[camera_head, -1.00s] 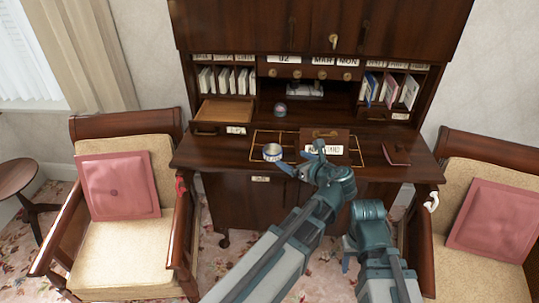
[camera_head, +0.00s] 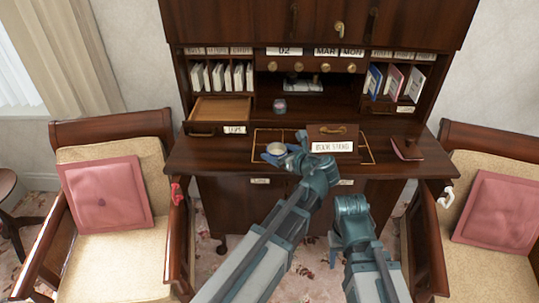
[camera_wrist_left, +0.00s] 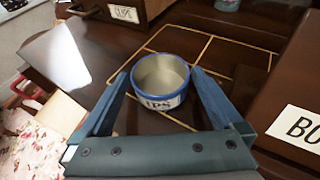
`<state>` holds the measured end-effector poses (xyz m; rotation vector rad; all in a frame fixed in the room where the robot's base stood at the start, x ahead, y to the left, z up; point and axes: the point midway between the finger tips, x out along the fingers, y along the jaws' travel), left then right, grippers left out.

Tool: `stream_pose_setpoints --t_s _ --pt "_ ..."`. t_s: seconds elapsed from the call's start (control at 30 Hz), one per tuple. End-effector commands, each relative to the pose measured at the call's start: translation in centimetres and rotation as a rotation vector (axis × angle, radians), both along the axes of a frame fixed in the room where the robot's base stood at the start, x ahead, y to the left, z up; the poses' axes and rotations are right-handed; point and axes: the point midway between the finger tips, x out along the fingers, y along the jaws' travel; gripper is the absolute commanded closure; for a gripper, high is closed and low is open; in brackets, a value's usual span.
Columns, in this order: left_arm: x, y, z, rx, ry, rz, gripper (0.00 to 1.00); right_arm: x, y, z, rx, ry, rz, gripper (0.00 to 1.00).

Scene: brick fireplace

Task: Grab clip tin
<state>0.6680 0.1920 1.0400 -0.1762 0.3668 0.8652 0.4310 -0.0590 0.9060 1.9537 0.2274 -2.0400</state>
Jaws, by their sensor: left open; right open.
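The clip tin (camera_head: 276,149) is a small round open tin with a blue rim, standing upright on the desk top. In the left wrist view the clip tin (camera_wrist_left: 162,77) shows a pale, empty-looking inside and a partly hidden label ending in "IPS". My left gripper (camera_head: 284,152) is open at desk level, its fingers on either side of the tin. In the left wrist view the left gripper (camera_wrist_left: 160,82) has the tin between its fingertips, with no clear grip on it. My right gripper (camera_head: 335,246) is open and empty, hanging low in front of the desk.
A wooden box labelled "BOOK STAND" (camera_head: 331,139) stands just right of the tin. An open drawer (camera_head: 220,108) juts out at left. A dark red book (camera_head: 407,148) lies at right. Armchairs with pink cushions (camera_head: 107,195) flank the desk (camera_head: 200,160).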

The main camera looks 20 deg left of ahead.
Motion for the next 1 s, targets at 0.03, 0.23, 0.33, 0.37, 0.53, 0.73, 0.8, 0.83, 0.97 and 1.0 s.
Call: stream_pose_setpoints --t_s 0.03,0.23,0.33,0.37,0.53,0.73,0.8,0.83,0.97,1.0 --pt "0.22 -0.03 -0.29 0.000 0.000 -0.001 0.00 0.00 -0.01 -0.28 0.000 0.000 0.000 0.50" --pt "0.19 -0.01 -0.15 0.000 0.000 -0.001 0.00 -0.03 -0.01 -0.16 0.000 0.000 0.000 0.50" --pt "0.19 -0.01 -0.15 0.000 0.000 -0.001 0.14 -0.02 -0.01 -0.15 0.000 0.000 0.000 0.50" --pt "0.19 -0.01 -0.15 0.000 0.000 -0.001 0.20 -0.01 -0.01 -0.15 0.000 0.000 0.000 0.50" --pt "0.18 -0.01 -0.15 0.000 0.000 0.000 0.50 -0.01 -0.01 -0.15 0.000 0.000 0.000 0.50" --pt "0.18 -0.01 -0.15 0.000 0.000 0.000 0.79 -0.01 -0.01 -0.16 0.000 0.000 0.000 0.50" --pt "0.18 -0.01 -0.15 0.000 0.000 0.000 0.80 -0.01 -0.01 -0.16 0.000 0.000 0.000 0.50" --pt "0.18 -0.01 -0.15 0.000 0.000 0.000 0.80 -0.01 -0.01 -0.16 0.000 0.000 0.000 0.50" --pt "0.18 -0.01 -0.05 0.000 0.000 0.000 0.80 -0.01 -0.01 -0.06 0.000 0.000 0.000 0.50" --pt "0.18 0.00 0.04 0.000 0.000 0.000 0.80 -0.01 -0.01 0.04 0.000 0.000 0.000 0.50"
